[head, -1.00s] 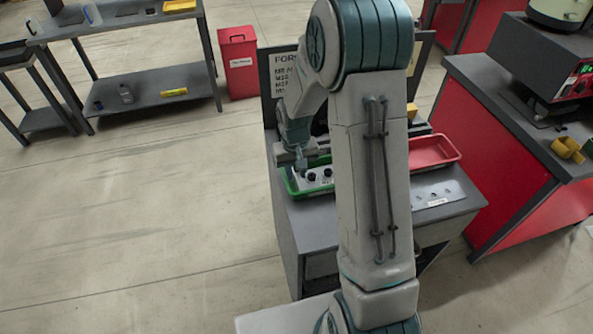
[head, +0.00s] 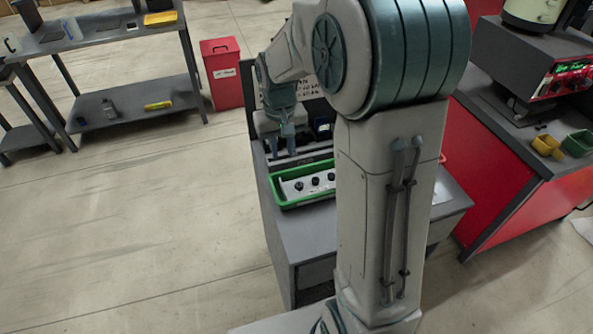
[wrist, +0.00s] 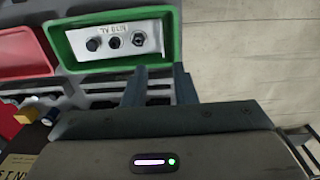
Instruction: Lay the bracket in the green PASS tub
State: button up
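The bracket, a pale flat plate with three dark round features and lettering along one edge, lies inside the green PASS tub (head: 290,205). The bracket shows in the head view (head: 296,186) and the wrist view (wrist: 128,53). The tub's green rim also shows in the wrist view (wrist: 177,30). My gripper (head: 287,148) is above and behind the tub, clear of the bracket. In the wrist view its two fingers (wrist: 160,80) stand apart with nothing between them. My arm hides part of the tub's right side in the head view.
A red tub (wrist: 25,55) is beside the green one in the wrist view; my arm hides most of it in the head view. A red bin (head: 223,75) stands on the floor behind. A grey shelf table (head: 110,38) is at the left. Floor left of the bench is clear.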

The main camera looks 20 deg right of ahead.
jog(key=s+r+t, duration=0.1)
jog(key=s+r, duration=0.2)
jog(key=s, duration=0.7)
jog(key=s+r+t, duration=0.1)
jog(key=s+r, duration=0.2)
jog(key=s, duration=0.7)
jog(key=shift+r+t, duration=0.25)
jog(key=shift+t, duration=0.15)
jog(key=shift+d, duration=0.15)
